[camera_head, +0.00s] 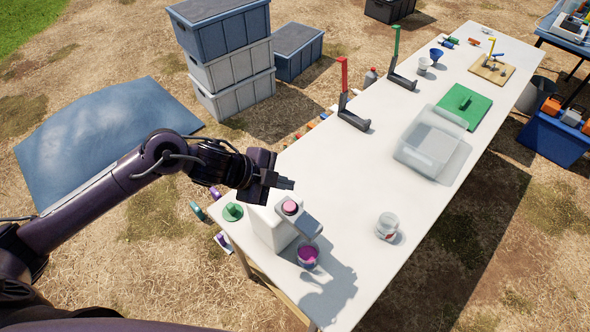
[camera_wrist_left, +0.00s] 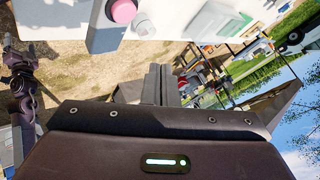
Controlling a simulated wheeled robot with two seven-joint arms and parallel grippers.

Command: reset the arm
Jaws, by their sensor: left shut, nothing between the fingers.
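My left gripper (camera_head: 284,183) is shut and empty. It hangs in the air at the near left end of the long white table (camera_head: 330,165), above and just behind a white dispenser-like device (camera_head: 268,228) with a pink top. In the left wrist view, the shut fingers (camera_wrist_left: 159,84) point away from the camera, and the pink round part (camera_wrist_left: 123,11) shows at the upper left. A purple cup (camera_head: 308,256) stands by the device's front. My right gripper is not seen in the head view.
A green round object (camera_head: 232,212) sits at the table's left corner. A white jar (camera_head: 387,226), a clear bin (camera_head: 432,145), a green board (camera_head: 465,106) and red and green upright holders (camera_head: 344,95) stand on the table. Stacked crates (camera_head: 233,67) stand behind. The table's middle is clear.

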